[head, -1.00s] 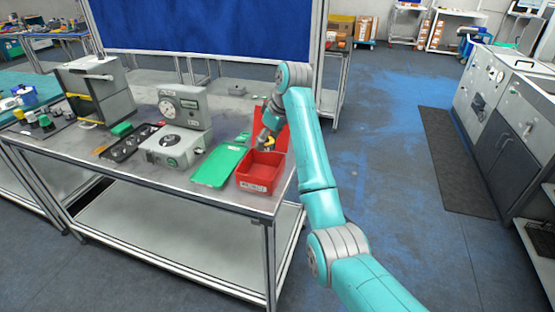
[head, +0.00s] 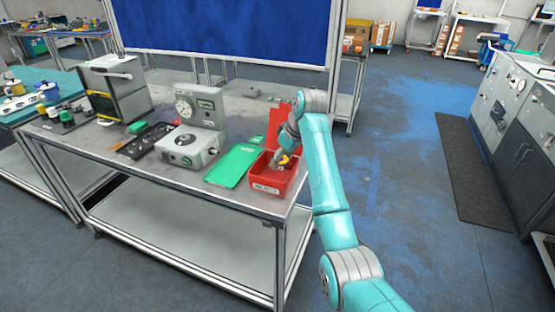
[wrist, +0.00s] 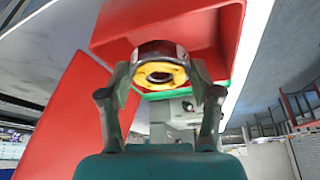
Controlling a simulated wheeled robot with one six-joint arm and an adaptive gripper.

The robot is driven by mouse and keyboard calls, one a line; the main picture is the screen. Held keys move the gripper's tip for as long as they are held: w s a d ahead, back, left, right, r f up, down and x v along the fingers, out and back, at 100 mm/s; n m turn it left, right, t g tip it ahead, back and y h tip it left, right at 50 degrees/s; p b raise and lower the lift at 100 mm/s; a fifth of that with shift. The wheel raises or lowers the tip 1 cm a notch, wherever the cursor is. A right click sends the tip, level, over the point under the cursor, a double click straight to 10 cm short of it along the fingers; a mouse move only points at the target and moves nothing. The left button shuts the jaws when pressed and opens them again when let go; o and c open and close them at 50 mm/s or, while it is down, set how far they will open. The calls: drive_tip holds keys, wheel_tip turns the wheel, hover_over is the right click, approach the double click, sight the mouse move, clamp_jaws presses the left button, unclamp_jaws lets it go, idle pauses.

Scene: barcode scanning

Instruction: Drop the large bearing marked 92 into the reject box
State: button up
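The bearing (wrist: 160,72) is a dark metal ring with a yellow inner part. It sits between the two fingertips of my gripper (wrist: 160,82) in the wrist view, and my gripper is shut on it. No number is readable on it. In the head view my gripper (head: 284,158) points down at the open red reject box (head: 268,188), with the yellow of the bearing showing just over the back part of its opening. The box has a white label on its front and a raised red panel behind. I cannot tell how far the bearing is below the rim.
A green tray (head: 233,166) lies left of the box. A grey device with a dial (head: 190,145) and a black tray (head: 147,140) stand further left on the table. The table's right edge is close to the box.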

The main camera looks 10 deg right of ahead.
drive_tip(key=o, duration=0.4)
drive_tip(key=v, duration=0.7)
drive_tip(key=shift+r, duration=0.3)
